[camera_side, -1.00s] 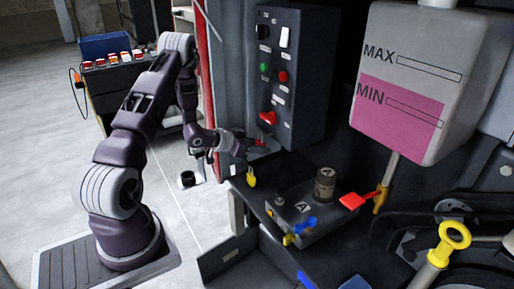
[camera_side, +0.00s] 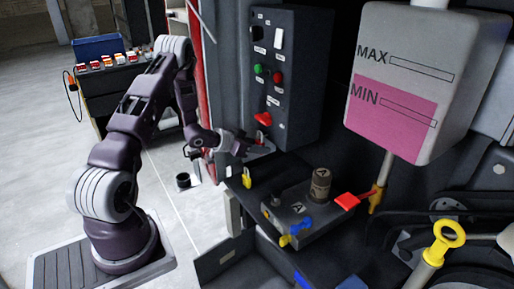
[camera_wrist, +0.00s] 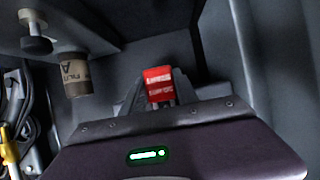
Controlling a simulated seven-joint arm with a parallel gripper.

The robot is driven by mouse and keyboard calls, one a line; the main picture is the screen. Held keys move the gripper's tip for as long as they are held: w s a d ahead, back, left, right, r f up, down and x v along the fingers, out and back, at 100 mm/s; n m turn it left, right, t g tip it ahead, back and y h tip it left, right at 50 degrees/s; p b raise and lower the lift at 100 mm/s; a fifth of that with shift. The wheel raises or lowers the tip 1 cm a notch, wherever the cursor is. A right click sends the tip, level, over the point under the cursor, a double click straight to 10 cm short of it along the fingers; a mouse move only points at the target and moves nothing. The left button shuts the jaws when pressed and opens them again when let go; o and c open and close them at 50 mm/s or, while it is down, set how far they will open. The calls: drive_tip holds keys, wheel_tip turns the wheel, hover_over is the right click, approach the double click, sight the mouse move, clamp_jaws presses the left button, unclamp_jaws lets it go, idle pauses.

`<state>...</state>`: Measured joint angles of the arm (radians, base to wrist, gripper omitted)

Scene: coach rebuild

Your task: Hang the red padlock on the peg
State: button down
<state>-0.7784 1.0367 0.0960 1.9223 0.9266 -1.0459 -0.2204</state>
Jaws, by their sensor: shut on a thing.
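The red padlock (camera_wrist: 158,84) shows in the wrist view as a red body with white lettering, between the fingers of my gripper (camera_wrist: 160,103). My gripper is shut on it. In the side view my gripper (camera_side: 264,146) is just below the red switch handle of the control box, above the dark bench. The padlock cannot be made out clearly there. Its shackle is not clear in either view. I cannot pick out the peg for certain in either view.
The dark control box (camera_side: 287,70) stands close behind my gripper. A yellow padlock (camera_side: 247,177) is below it at the bench's left edge. A grey box (camera_side: 300,213) with a brown cylinder (camera_side: 320,185) and a red-handled lever (camera_side: 346,201) stand to the right.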

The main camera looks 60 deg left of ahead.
idle(0.4)
drive_tip(key=shift+w+f, duration=0.25)
drive_tip(key=shift+w, duration=0.15)
idle(0.4)
drive_tip(key=shift+f, duration=0.35)
drive_tip(key=c, duration=0.9)
unclamp_jaws()
drive_tip(key=shift+o, duration=0.4)
drive_tip(key=o, duration=0.4)
